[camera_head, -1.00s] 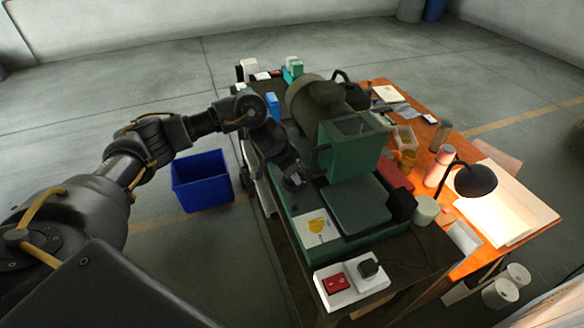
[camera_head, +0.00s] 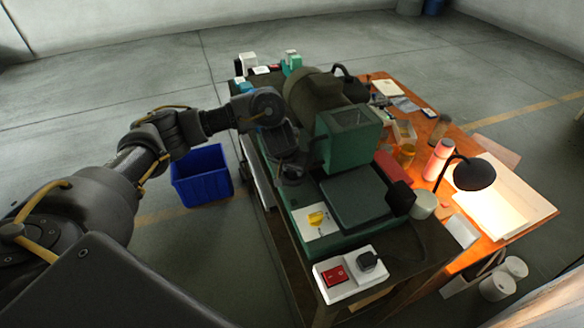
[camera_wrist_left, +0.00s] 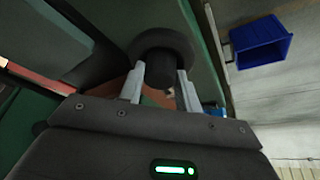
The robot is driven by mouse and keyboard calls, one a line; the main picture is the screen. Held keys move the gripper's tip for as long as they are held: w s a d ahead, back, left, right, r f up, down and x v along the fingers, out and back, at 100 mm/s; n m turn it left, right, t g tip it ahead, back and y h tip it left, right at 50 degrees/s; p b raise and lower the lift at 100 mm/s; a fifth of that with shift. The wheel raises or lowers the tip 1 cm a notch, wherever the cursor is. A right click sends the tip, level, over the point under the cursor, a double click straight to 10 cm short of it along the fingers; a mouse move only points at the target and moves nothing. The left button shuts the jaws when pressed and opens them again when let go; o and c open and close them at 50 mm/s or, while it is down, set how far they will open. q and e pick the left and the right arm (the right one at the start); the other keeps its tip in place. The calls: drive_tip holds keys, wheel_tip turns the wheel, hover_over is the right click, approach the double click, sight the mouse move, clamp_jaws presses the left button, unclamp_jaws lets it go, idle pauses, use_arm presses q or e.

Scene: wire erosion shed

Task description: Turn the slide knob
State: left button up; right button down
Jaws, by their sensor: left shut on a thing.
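The slide knob (camera_wrist_left: 160,50) is a dark round knob with a narrower hub, seen at the top middle of the left wrist view. My left gripper (camera_wrist_left: 161,78) is shut on the knob's hub, one pale finger on each side. In the head view my left gripper (camera_head: 292,174) is at the left side of the green machine (camera_head: 347,140), and the knob cannot be told apart from the dark gripper there. My right gripper is not in view.
A white switch box (camera_head: 348,276) with a red switch sits at the machine's front. A blue bin (camera_head: 202,178) stands on the floor to the left. A wooden desk (camera_head: 478,262) with a lit lamp (camera_head: 472,174) stands to the right.

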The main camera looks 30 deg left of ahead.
use_arm(q)
drive_tip(key=shift+w+r, duration=0.15)
drive_tip(key=shift+r, duration=0.1)
drive_tip(key=o, duration=0.7)
drive_tip(key=shift+o, duration=1.3)
drive_tip(key=shift+f, duration=0.15)
drive_tip(key=shift+s+r, duration=0.25)
drive_tip(key=shift+r, duration=0.35)
drive_tip(key=v, duration=0.9)
drive_tip(key=shift+s+r, duration=0.25)
drive_tip(key=shift+s+a+f, duration=0.1)
